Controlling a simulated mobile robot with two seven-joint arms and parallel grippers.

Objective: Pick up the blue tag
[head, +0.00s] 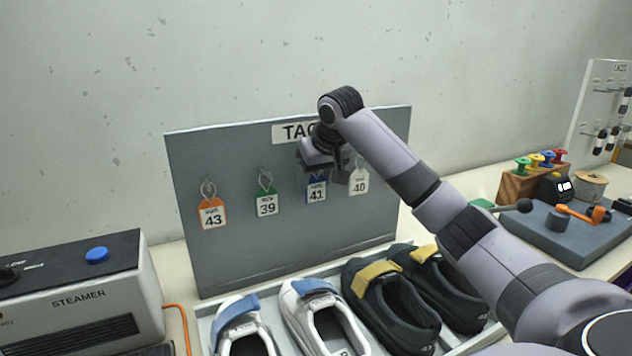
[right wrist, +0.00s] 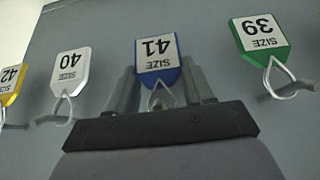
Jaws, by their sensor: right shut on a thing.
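The blue tag (head: 316,191), marked 41, is at the grey tag board, between the green tag and the white tag. It also shows upside down in the right wrist view (right wrist: 158,60), with its wire loop below it. My right gripper (head: 324,174) is at the board and covers the top of the blue tag in the head view. In the right wrist view its two fingers (right wrist: 160,84) stand on either side of the tag, shut on it. Whether the loop is still on its peg is hidden by the gripper. My left gripper is not in view.
The orange tag (head: 212,213), green tag (head: 266,204) and white tag (head: 359,181) hang beside it on the board (head: 225,255). A yellow tag (right wrist: 12,84) shows in the wrist view. Shoes stand in a tray below; a steamer (head: 80,300) is at left.

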